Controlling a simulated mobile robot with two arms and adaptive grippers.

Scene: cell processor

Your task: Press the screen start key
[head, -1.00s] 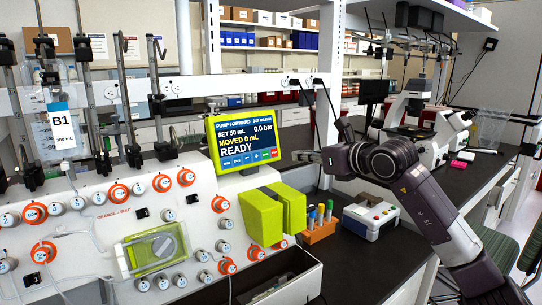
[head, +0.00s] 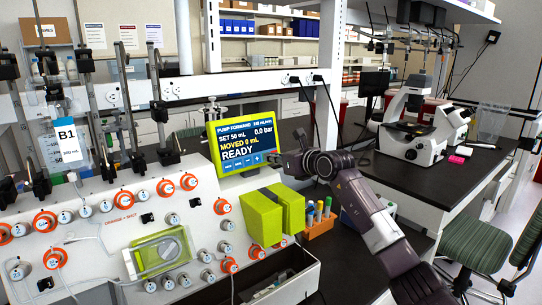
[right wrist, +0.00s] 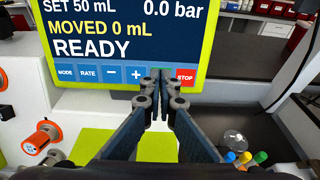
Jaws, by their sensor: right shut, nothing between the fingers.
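The screen (head: 238,140) is a blue display in a lime-green frame and reads READY, with MOVED 0 mL above it. It fills the top of the right wrist view (right wrist: 120,30). Its bottom row shows MODE, RATE, minus and plus keys (right wrist: 136,75) and a red STOP key (right wrist: 185,76). My right gripper (right wrist: 161,80) is shut and empty. Its fingertips cover the spot between plus and STOP, where a little green shows; the start key's label is hidden. In the head view the gripper (head: 276,161) is at the screen's lower right corner. I cannot tell whether it touches. My left gripper is not in view.
Lime-green blocks (head: 262,219) stand just below the screen. An orange rack with capped tubes (head: 319,225) is right of them. The white panel (head: 110,195) with orange-ringed knobs spreads left. A microscope (head: 415,130) stands on the dark bench at right.

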